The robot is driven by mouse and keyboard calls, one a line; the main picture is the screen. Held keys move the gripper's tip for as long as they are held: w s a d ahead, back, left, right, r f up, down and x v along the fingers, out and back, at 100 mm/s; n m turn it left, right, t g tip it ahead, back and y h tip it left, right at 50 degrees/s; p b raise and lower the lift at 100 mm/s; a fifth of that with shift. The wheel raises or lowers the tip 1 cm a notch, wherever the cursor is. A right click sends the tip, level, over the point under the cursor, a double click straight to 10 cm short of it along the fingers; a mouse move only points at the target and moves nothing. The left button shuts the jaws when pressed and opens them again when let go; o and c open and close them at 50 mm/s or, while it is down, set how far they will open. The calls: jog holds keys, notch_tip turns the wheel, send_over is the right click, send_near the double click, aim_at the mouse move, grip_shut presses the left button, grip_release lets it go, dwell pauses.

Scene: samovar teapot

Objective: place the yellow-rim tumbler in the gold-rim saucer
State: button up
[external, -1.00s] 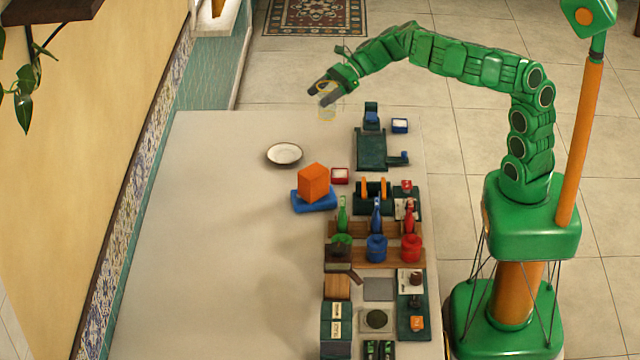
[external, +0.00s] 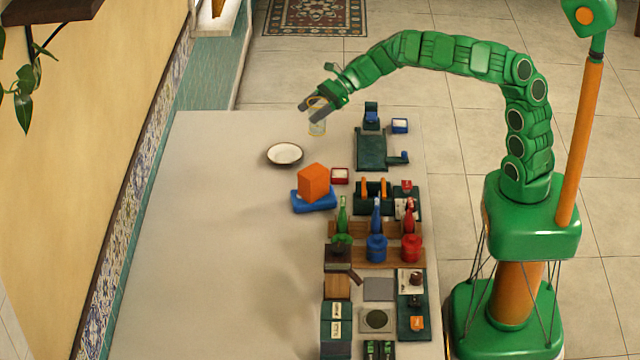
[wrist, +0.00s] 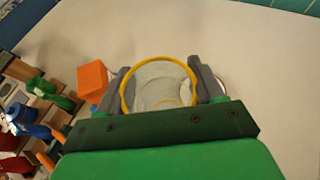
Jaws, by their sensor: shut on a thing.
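The yellow-rim tumbler (external: 317,128) is clear glass and hangs below the fingers of my gripper (external: 313,108), above the far part of the table. In the wrist view its yellow rim (wrist: 160,57) sits between the two grey fingers of my gripper (wrist: 161,88), which are shut on it. The saucer (external: 284,154) is a white dish with a dark rim edge, lying on the table to the left of and nearer than the tumbler. In the wrist view the saucer is mostly hidden behind the tumbler and fingers.
An orange cube (external: 314,182) on a blue block (external: 314,201) stands just nearer than the saucer. A small red box (external: 339,176) and a dark green stand (external: 371,150) are to the right. Bottles and canisters crowd the right side. The table's left half (external: 210,230) is clear.

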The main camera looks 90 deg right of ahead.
jog(key=shift+w+d+f, duration=0.45)
jog(key=shift+w+f, duration=1.3)
jog(key=shift+f, duration=0.15)
jog(key=shift+w+d+f, duration=0.45)
jog(key=shift+w+f, duration=1.3)
jog(key=shift+f, duration=0.2)
jog(key=shift+w+d+f, duration=0.45)
jog(key=shift+w+f, duration=1.3)
jog(key=shift+f, duration=0.15)
jog(key=o, duration=1)
jog(key=shift+f, duration=0.1)
jog(key=shift+o, duration=0.2)
jog(key=v, duration=1.2)
